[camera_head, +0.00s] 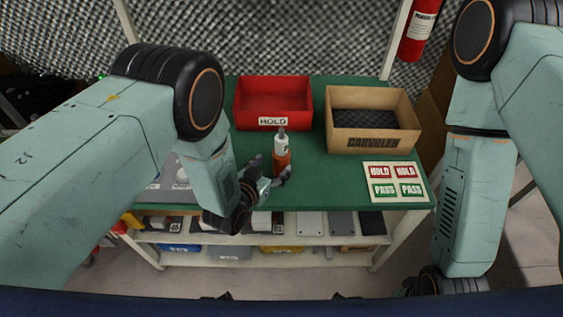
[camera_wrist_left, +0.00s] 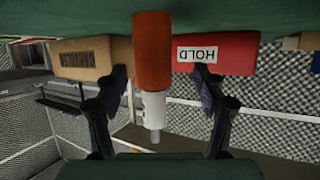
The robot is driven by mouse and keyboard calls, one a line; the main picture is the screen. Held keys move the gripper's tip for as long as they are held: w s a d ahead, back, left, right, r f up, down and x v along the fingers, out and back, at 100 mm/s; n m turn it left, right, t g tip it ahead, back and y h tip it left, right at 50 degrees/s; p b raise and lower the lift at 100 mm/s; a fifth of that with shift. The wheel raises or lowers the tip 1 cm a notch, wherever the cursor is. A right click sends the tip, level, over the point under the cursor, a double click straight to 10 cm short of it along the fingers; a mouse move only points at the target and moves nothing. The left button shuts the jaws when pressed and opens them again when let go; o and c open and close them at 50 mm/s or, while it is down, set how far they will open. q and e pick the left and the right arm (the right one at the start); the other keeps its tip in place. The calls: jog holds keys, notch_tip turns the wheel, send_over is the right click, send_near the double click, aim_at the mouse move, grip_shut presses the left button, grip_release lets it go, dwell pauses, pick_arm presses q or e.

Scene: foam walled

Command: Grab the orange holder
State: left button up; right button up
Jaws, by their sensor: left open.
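The orange holder (camera_head: 281,161) stands upright on the green table near its front edge, with a white part and a grey tip on top. In the left wrist view the picture is upside down, and the orange holder (camera_wrist_left: 152,50) shows between the fingers. My left gripper (camera_head: 271,170) is open at the near side of the holder, with its fingers spread to either side. In the wrist view a gap shows between each finger of the left gripper (camera_wrist_left: 160,80) and the holder. My right arm hangs at the right, and its fingers cannot be made out.
A red HOLD bin (camera_head: 273,122) and a tan cardboard box (camera_head: 372,141) stand behind the holder. A sheet of HOLD and PASS labels (camera_head: 395,182) lies at the right. A lower shelf (camera_head: 215,236) holds several boxes. The green table (camera_head: 325,183) is clear right of the holder.

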aim_at(277, 162)
pick_arm(q)
jog(key=w+d, duration=0.1)
jog(key=w+d+f+b, duration=0.1)
jog(key=w+d, duration=0.1)
jog(key=shift+w+f, duration=0.1)
jog(key=shift+w+a+f, duration=0.15)
jog(key=shift+w+a, duration=0.1)
jog(key=shift+w, duration=0.1)
jog(key=shift+d, duration=0.1)
jog(key=shift+c, duration=0.2)
jog(key=shift+s+d, duration=0.1)
jog(key=shift+d, duration=0.05)
jog(key=c, duration=0.3)
jog(key=shift+a, duration=0.2)
jog(key=c, duration=0.4)
jog(key=shift+d, duration=0.1)
jog(key=c, duration=0.6)
